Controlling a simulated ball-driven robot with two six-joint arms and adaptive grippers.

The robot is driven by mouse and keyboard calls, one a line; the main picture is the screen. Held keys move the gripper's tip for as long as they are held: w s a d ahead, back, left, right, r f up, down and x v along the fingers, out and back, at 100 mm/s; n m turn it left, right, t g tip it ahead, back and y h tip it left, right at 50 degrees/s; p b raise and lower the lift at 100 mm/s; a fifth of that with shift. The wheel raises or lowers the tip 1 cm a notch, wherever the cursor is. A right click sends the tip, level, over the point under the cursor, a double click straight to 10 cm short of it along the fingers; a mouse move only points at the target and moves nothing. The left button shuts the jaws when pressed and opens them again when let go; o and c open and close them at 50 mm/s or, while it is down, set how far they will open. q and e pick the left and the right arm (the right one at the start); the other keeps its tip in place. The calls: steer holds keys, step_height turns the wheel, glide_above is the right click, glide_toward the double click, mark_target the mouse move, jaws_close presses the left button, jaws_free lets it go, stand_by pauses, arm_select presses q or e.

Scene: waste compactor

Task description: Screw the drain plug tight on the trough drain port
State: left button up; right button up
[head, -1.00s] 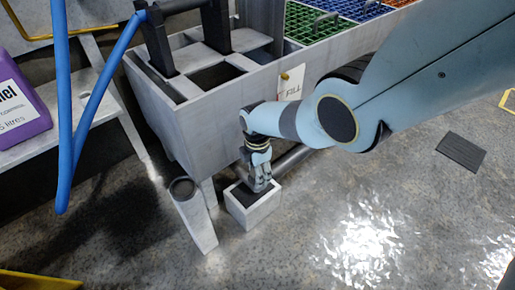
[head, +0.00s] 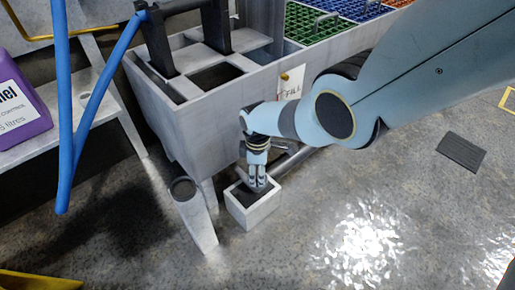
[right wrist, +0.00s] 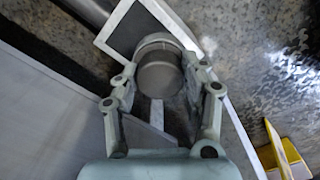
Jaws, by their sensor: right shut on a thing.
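My right gripper (head: 257,184) points down beside the trough (head: 215,120), over a pale box with a dark top (head: 252,213). In the right wrist view its two fingers (right wrist: 160,78) are shut on a round grey plug (right wrist: 158,72), one finger on each side. The plug is hidden by the fingers in the head view. The drain port is not clearly visible, and I cannot tell whether the plug is seated on it. My left gripper is out of view.
A grey pipe (head: 290,160) runs low beside the trough. A blue hose (head: 66,130) hangs at left, near a purple jug (head: 18,108). The floor at right is mostly clear.

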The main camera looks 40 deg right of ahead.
steer(key=o, duration=1.4)
steer(key=shift+c, duration=0.5)
steer(key=shift+r+p, duration=0.65)
steer(key=shift+r, duration=0.2)
step_height(320, 180, up, 6)
steer(key=p, duration=0.4)
steer(key=shift+f, duration=0.25)
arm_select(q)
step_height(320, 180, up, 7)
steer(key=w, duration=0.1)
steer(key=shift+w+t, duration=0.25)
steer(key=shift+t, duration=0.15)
arm_select(e)
steer(key=shift+f, duration=0.1)
